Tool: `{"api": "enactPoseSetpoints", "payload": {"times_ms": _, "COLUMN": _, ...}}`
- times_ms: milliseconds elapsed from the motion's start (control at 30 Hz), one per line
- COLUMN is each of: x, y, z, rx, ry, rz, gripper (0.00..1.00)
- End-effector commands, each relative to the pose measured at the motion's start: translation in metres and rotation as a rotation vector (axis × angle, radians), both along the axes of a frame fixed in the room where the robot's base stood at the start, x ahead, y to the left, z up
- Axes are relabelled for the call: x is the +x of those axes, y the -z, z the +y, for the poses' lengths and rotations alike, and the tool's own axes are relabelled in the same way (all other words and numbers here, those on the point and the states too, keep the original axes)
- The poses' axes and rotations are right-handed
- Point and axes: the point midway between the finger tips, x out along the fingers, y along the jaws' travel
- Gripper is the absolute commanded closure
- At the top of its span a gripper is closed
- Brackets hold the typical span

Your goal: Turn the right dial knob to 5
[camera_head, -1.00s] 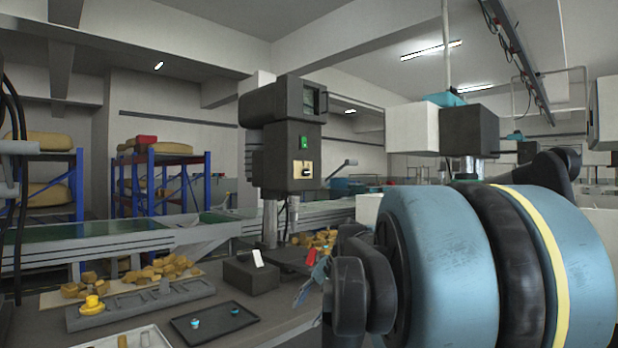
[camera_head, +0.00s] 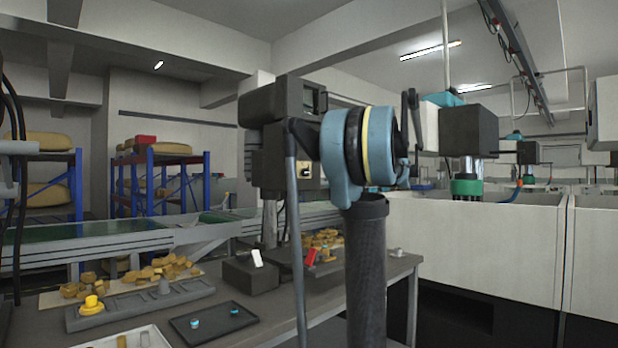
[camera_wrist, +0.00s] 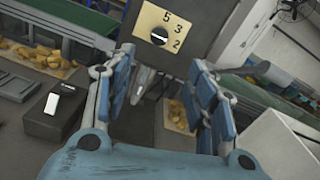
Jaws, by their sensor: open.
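The dial knob (camera_wrist: 159,35) is a round dark knob with a light bar, on a yellow plate marked 5, 3 and 2 on the dark machine. Its bar lies nearly level in the tilted wrist view; I cannot tell which number it marks. The yellow plate (camera_head: 304,169) is partly hidden behind my arm in the head view. My gripper (camera_wrist: 162,64) is open and empty, its blue-padded fingers below and either side of the knob, apart from it. In the head view my arm hides the gripper. Only one dial shows.
A worktable (camera_head: 265,343) below holds a black tray (camera_head: 212,322), a grey fixture (camera_head: 130,309), a dark box with a white switch (camera_head: 257,259) and yellow-brown pieces. A conveyor (camera_head: 110,248) runs behind. White tanks (camera_head: 480,240) stand at the right.

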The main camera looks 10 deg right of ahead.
Motion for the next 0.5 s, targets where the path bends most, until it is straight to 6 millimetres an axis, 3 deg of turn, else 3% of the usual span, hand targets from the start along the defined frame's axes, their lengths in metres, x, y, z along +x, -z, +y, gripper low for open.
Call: {"api": "enactPoseSetpoints", "payload": {"times_ms": 500, "x": 0.062, "y": 0.0, "z": 0.046, "rx": -0.001, "ry": -0.004, "rz": 0.0, "gripper": 0.49}}
